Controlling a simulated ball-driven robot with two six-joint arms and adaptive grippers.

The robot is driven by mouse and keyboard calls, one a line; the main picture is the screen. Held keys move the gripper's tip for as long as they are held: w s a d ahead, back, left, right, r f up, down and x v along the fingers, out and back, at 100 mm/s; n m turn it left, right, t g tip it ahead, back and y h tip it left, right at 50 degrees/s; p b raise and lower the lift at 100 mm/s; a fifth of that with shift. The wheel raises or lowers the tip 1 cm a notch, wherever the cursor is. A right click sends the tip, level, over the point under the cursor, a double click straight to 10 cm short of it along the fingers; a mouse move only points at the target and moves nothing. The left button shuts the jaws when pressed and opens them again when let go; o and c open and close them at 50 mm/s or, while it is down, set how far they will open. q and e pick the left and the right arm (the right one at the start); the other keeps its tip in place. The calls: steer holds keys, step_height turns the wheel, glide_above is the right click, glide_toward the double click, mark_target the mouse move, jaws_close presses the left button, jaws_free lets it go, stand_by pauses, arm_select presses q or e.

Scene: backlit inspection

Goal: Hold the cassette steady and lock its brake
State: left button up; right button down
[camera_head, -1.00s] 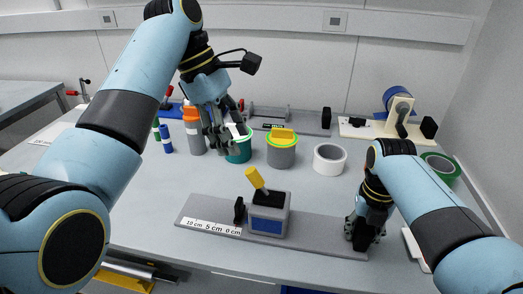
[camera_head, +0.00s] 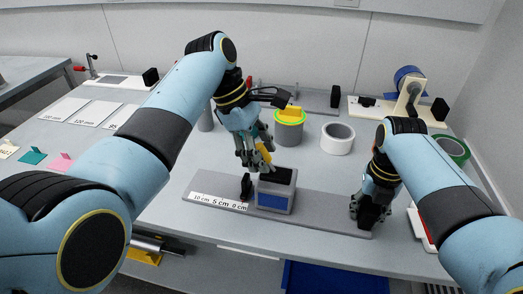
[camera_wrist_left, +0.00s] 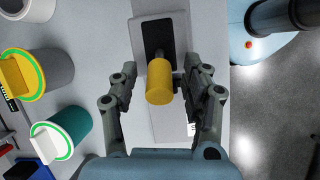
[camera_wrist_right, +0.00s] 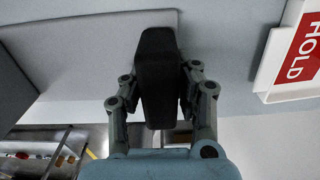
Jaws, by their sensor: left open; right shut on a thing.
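The cassette (camera_head: 274,198) is a grey block with a blue front panel and a dark top, on a grey base plate (camera_head: 325,208). Its yellow brake lever (camera_head: 265,153) rises from the top; in the left wrist view the yellow handle (camera_wrist_left: 159,82) lies between the open fingers. My left gripper (camera_head: 256,163) is open around the handle, with gaps visible on both sides. My right gripper (camera_head: 370,217) is shut on a black block (camera_wrist_right: 160,75) at the plate's right end, apart from the cassette.
A black upright piece (camera_head: 246,186) stands left of the cassette, by a printed centimetre scale (camera_head: 217,202). Behind are a grey can with a yellow-green rim (camera_head: 289,130) and a white roll (camera_head: 337,138). A red HOLD sign (camera_wrist_right: 300,50) lies near my right gripper.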

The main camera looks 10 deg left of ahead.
arm_select(q)
steer(key=shift+c, duration=0.3)
jaws_close()
steer(key=shift+d+r+y, duration=0.15)
steer(key=shift+d+y, duration=0.3)
steer(key=shift+y, duration=0.25)
steer(key=shift+o, duration=0.3)
jaws_free()
